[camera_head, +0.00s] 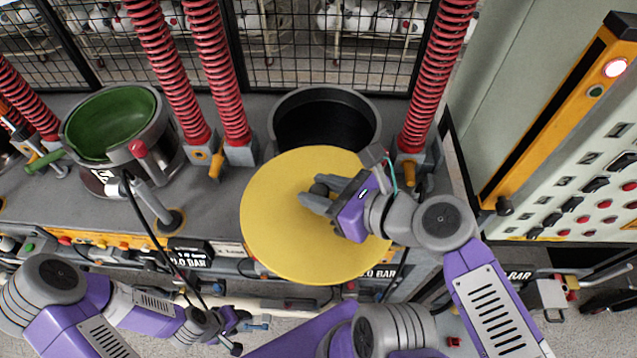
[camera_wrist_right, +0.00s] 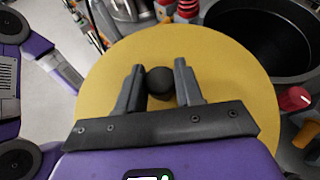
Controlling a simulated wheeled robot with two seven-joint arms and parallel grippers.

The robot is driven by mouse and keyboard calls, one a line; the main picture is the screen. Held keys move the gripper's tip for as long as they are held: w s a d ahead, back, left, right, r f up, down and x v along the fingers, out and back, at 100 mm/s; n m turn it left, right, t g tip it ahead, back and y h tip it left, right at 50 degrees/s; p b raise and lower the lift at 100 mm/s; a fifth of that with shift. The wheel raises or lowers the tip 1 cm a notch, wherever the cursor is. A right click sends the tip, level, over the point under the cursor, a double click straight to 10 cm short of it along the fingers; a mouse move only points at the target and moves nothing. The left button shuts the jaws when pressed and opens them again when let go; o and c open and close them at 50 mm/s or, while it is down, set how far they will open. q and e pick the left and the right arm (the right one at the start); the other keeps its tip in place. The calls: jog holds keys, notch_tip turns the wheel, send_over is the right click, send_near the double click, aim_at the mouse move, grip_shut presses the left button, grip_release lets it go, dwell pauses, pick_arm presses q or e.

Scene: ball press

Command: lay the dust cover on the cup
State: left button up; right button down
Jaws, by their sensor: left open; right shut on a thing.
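The dust cover is a flat yellow disc (camera_head: 275,225) with a black knob (camera_wrist_right: 160,83) at its middle. My right gripper (camera_head: 312,194) is shut on the knob and holds the cover in front of the dark cup (camera_head: 325,92), overlapping the cup's near edge in the head view. The cup's black inside is open and visible, and it also shows at the upper right of the right wrist view (camera_wrist_right: 262,35). The gap between cover and cup cannot be told exactly. My left gripper (camera_head: 236,330) is low at the front left, open and away from the cover.
Red spring columns (camera_head: 213,75) stand left of the cup, and another (camera_head: 432,80) stands right. A green-lined cup (camera_head: 112,122) is at the left. An orange-edged control panel (camera_head: 570,120) stands at the right. A wire mesh fence runs behind.

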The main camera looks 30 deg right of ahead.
jog(key=shift+w, duration=0.1)
jog(key=shift+w+d+b, duration=0.3)
jog(key=shift+w+d, duration=0.05)
jog(key=shift+w, duration=0.25)
jog(key=w+d, duration=0.1)
jog(key=w, duration=0.2)
jog(key=w+d, duration=0.4)
jog(key=w, duration=0.1)
jog(key=shift+w+d+b, duration=0.15)
jog(key=shift+w+b, duration=0.2)
jog(key=shift+b, duration=0.05)
jog(key=w+d+f, duration=0.2)
jog(key=w+d, duration=0.5)
jog(key=w, duration=0.5)
jog(key=shift+w+d+f, duration=0.2)
jog(key=shift+d+f, duration=0.1)
jog(key=shift+f, duration=0.05)
jog(key=shift+f+b, duration=0.85)
jog(key=shift+f, duration=0.05)
dwell(0.3)
jog(key=c, duration=0.7)
grip_release()
jog(key=shift+o, duration=0.2)
jog(key=shift+s, duration=0.1)
